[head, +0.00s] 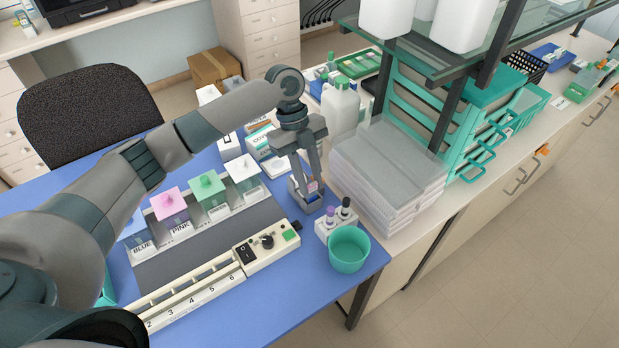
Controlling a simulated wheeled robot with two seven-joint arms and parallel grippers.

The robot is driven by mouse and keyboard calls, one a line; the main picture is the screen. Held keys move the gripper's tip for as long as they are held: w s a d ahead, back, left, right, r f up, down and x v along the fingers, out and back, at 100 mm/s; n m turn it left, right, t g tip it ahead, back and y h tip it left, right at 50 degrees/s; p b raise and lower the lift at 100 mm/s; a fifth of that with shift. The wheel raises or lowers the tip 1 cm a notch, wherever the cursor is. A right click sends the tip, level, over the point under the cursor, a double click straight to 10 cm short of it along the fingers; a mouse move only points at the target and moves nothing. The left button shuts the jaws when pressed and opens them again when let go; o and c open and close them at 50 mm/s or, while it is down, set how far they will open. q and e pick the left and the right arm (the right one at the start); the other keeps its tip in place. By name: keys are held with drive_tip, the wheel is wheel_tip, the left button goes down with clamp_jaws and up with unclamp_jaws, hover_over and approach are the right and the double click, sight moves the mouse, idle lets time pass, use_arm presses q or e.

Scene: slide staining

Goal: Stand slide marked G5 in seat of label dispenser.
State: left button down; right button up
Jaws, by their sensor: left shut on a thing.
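My left gripper (310,181) comes in from the left and points down over the small grey label dispenser (306,204) on the blue table mat. It is shut on a small slide (314,188), of which only a little shows between the fingertips. The slide is at the top of the dispenser; I cannot tell whether it is in the seat or just above it. Its marking is too small to read. My right gripper is not in view.
A teal cup (349,250) and dropper bottles (346,210) stand at right front. Stacked trays (388,175) stand to the right.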

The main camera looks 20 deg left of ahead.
use_arm(q)
drive_tip(key=shift+f, duration=0.2)
drive_tip(key=c, duration=1.4)
unclamp_jaws()
drive_tip(key=shift+b+v, duration=0.4)
drive_tip(key=shift+v, duration=0.45)
drive_tip(key=shift+b+v, duration=2.2)
drive_tip(key=shift+v, duration=5.65)
